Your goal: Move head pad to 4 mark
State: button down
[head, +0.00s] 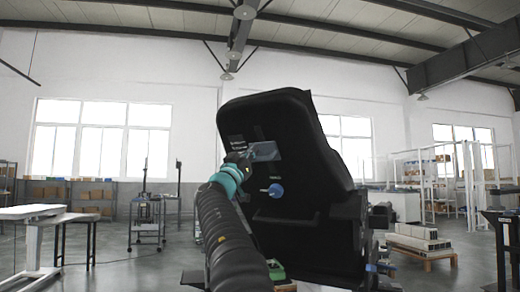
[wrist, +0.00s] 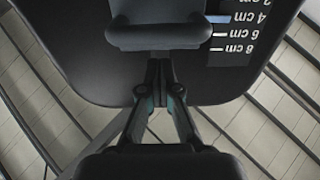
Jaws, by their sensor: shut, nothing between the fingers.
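The head pad (wrist: 160,36) is a dark rounded bar at the top middle of the wrist view, on a black panel (wrist: 90,75). Right of it is a scale (wrist: 238,32) with upside-down cm labels. The 4 cm mark (wrist: 219,19) is blue, the others white. The pad's broad lower bar lies beside the 6 cm line, its lower edge close to the 8 cm line. My gripper (wrist: 160,64) is shut and empty, its fingertips just below the pad; contact is unclear. In the head view my arm reaches up to the large tilted black backrest (head: 290,135).
A blue knob (head: 276,190) sits on the backrest's face. White tables (head: 30,212) and a cart (head: 146,220) stand at the left. A pallet with boxes (head: 418,240) stands at the right. The floor at left of centre is open.

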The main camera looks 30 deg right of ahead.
jog(key=b+v, duration=0.7)
jog(key=shift+a+f+b, duration=0.2)
jog(key=shift+b, duration=0.15)
jog(key=shift+s, duration=0.15)
dwell(1.1)
